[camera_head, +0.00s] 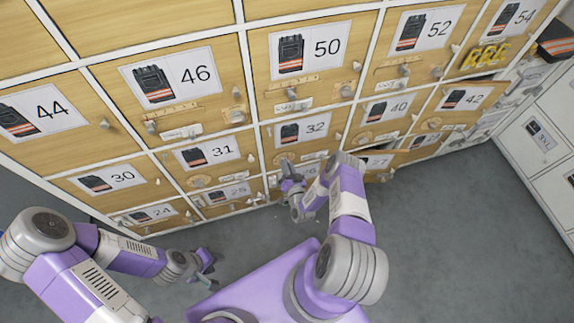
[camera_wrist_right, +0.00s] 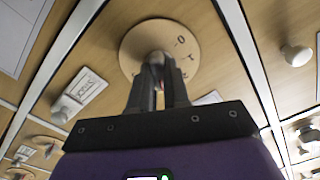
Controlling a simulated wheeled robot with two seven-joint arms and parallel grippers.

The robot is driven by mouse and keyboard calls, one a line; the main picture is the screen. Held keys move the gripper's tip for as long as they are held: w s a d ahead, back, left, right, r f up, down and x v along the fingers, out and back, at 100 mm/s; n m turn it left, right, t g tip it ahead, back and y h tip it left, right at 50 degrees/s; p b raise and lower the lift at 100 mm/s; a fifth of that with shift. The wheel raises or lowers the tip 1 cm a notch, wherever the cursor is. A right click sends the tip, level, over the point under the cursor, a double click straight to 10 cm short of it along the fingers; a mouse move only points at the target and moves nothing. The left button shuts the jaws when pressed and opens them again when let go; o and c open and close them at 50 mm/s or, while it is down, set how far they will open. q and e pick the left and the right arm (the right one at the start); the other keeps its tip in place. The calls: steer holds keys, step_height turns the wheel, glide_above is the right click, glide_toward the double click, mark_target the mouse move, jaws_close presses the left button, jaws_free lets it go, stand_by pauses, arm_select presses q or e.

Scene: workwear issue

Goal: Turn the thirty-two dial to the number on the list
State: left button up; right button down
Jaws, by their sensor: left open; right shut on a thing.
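The compartment door labelled 32 (camera_head: 303,129) is in the middle of the cabinet in the head view. Its dial is mostly hidden there behind my right gripper (camera_head: 290,172). In the right wrist view the dial is a round pale wooden disc (camera_wrist_right: 133,48) with a few dark marks, and a grey knob at its centre. My right gripper (camera_wrist_right: 160,85) is shut on that knob, which its fingers partly cover. The dial's setting is not readable. My left gripper (camera_head: 207,264) is open and empty, low in front of the cabinet. I cannot pick out a list.
The cabinet has rows of numbered wooden doors with knobs and small cards, such as 31 (camera_head: 210,151) and 40 (camera_head: 388,108). A door labelled 27 (camera_head: 378,162) stands ajar beside my right arm. White lockers (camera_head: 545,145) stand at right. The grey floor (camera_head: 450,230) is clear.

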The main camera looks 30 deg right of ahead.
steer(key=shift+a+n, duration=0.1)
steer(key=shift+n, duration=0.7)
steer(key=c, duration=1.1)
jaws_free()
steer(key=shift+s, duration=0.1)
steer(key=p+v, duration=0.2)
steer(key=v, duration=0.5)
steer(key=shift+s+p, duration=0.25)
steer(key=shift+p, duration=0.1)
